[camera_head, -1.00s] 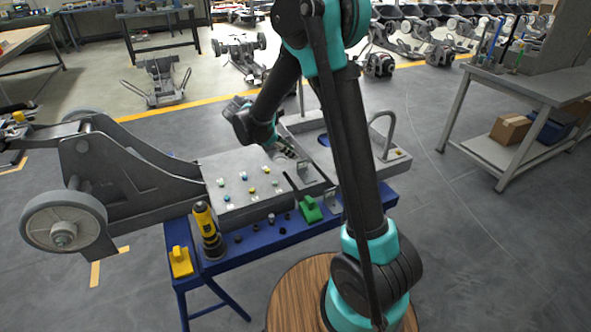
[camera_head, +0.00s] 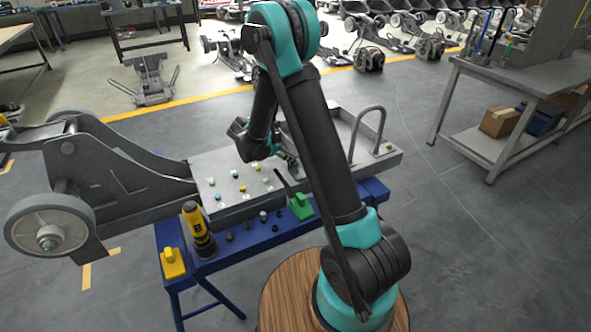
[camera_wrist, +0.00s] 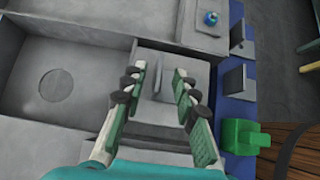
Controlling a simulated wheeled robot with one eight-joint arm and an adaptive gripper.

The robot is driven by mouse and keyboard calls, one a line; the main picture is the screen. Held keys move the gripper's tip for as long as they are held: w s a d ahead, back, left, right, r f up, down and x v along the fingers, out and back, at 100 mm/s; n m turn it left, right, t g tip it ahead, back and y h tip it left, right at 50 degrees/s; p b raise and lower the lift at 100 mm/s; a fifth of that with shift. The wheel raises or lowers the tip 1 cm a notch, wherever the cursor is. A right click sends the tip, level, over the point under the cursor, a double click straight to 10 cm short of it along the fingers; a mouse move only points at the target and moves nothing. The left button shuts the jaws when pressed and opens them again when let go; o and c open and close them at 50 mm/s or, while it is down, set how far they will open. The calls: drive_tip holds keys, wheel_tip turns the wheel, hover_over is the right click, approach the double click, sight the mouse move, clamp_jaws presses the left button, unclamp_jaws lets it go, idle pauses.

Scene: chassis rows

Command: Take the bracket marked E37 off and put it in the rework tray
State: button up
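In the wrist view my gripper (camera_wrist: 160,73) is open. Its two green-and-black fingers stand apart on either side of a grey upright bracket (camera_wrist: 158,82); I cannot tell whether they touch it. Two more grey brackets sit to the right, one lower (camera_wrist: 232,80) and one higher (camera_wrist: 237,36). No E37 mark is legible on any bracket. A grey walled tray (camera_wrist: 92,42), with a round mark on its floor, lies left of the fingers; I see no label naming it the rework tray. In the head view my arm hides most of the gripper.
A grey plate (camera_head: 226,200) with several coloured bolts sits on the blue stand (camera_head: 240,242). A yellow-black tool (camera_head: 197,232), a yellow block (camera_head: 173,263) and a green block (camera_head: 301,207) stand along its front. A tall looped handle (camera_head: 381,112) rises at the right.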

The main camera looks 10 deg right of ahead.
sight(299, 167)
drive_tip(key=shift+r+x, duration=0.2)
drive_tip(key=shift+x, duration=2.6)
drive_tip(key=shift+w+d, duration=0.15)
clamp_jaws()
